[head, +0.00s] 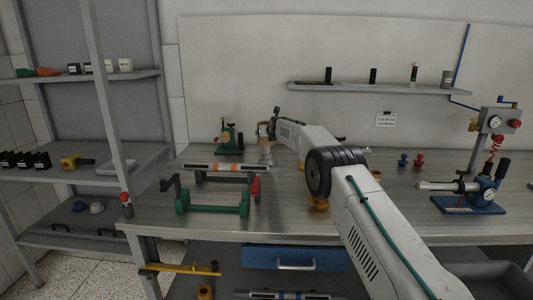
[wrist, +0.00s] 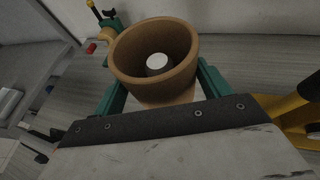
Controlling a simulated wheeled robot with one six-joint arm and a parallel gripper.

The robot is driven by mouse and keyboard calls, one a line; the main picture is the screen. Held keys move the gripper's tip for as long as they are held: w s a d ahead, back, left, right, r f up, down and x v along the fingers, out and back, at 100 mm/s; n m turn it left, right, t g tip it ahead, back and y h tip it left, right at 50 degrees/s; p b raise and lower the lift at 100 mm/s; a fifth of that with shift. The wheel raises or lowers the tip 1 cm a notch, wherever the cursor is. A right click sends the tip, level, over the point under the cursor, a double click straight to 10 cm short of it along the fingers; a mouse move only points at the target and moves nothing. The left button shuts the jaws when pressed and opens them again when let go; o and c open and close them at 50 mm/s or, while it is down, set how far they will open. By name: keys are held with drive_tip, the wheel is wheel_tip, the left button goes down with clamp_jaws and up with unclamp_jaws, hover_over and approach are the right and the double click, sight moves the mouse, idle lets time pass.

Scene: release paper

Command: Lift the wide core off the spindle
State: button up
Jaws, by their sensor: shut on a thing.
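The wide core is a brown cardboard ring, seen from above in the wrist view (wrist: 120,68). In the head view the core (head: 264,143) is small, near the back of the bench. My gripper (wrist: 164,90) is shut on it, with one green finger on each side. My gripper (head: 266,128) also shows at the end of my arm in the head view. The pale round top of the spindle (wrist: 157,62) shows inside the core's opening. The core's lower edge is hidden in the wrist view, so I cannot tell how high it sits on the spindle.
A green device (head: 230,138) stands just left of the core. A green stand (head: 212,206) and a striped roller (head: 226,168) lie nearer the front. A gauge tool on a blue base (head: 467,197) stands at the right. The shelf unit (head: 80,170) is at the left.

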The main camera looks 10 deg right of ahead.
drive_tip(key=shift+d+r, duration=0.1)
drive_tip(key=shift+r, duration=2.05)
